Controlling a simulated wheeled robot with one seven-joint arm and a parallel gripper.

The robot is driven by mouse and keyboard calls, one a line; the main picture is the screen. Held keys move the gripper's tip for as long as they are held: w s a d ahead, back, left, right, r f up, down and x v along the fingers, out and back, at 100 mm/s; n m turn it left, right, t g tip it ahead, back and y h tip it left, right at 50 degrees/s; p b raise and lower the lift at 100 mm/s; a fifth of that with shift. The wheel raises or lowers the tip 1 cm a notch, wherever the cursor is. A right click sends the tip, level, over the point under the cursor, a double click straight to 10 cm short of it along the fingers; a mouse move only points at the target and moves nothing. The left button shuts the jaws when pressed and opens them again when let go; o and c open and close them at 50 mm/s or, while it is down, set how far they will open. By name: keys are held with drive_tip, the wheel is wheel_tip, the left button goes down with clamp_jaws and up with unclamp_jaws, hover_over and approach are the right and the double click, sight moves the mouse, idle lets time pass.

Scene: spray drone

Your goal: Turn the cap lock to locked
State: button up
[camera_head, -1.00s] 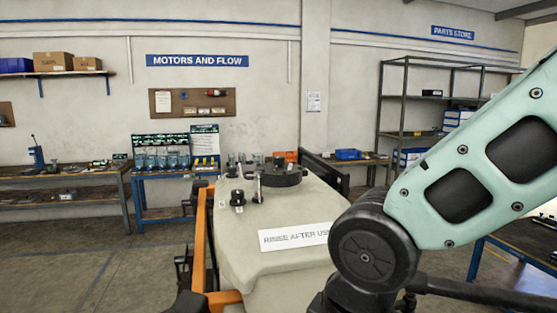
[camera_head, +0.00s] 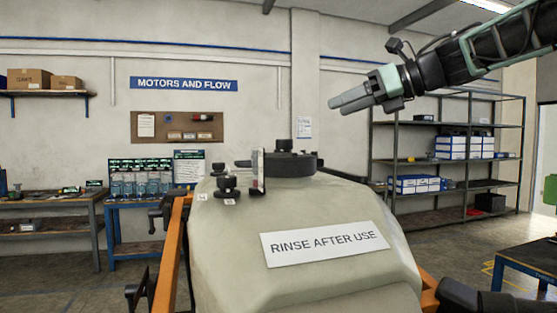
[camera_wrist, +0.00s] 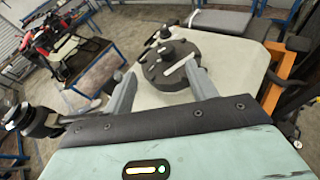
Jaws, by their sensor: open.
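The pale tank (camera_head: 300,235) fills the lower middle of the head view. A wide black cap (camera_head: 290,166) sits on its top. It also shows in the wrist view (camera_wrist: 160,75), between my finger lines, with a pale lever-like bar (camera_wrist: 181,62) across it. A small black knob (camera_head: 228,187) and a thin upright metal plate (camera_head: 258,172) stand in front of the cap in the head view. Which piece is the cap lock, and its setting, I cannot tell. My gripper (camera_head: 338,103) is open and empty, above and right of the cap, touching nothing.
An orange frame (camera_head: 171,255) runs along the tank's left side. A white "RINSE AFTER USE" label (camera_head: 325,243) is on the tank's front. Shelving (camera_head: 445,155) stands at the back right, a workbench (camera_head: 50,205) at the left. Air above the tank is clear.

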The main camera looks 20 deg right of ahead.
sight(285, 141)
drive_tip(key=shift+n, duration=0.5)
drive_tip(key=p+x, duration=0.1)
drive_tip(key=x, duration=0.4)
drive_tip(key=f+p+x, duration=0.1)
drive_tip(key=p+x, duration=0.1)
drive_tip(key=x, duration=0.4)
drive_tip(key=d+f+p+x, duration=0.1)
drive_tip(key=x, duration=0.4)
drive_tip(key=shift+w+a+f+p, duration=0.1)
drive_tip(key=shift+a+p, duration=0.05)
drive_tip(key=shift+p, duration=0.2)
drive_tip(key=shift+g, duration=0.3)
drive_tip(key=c, duration=1)
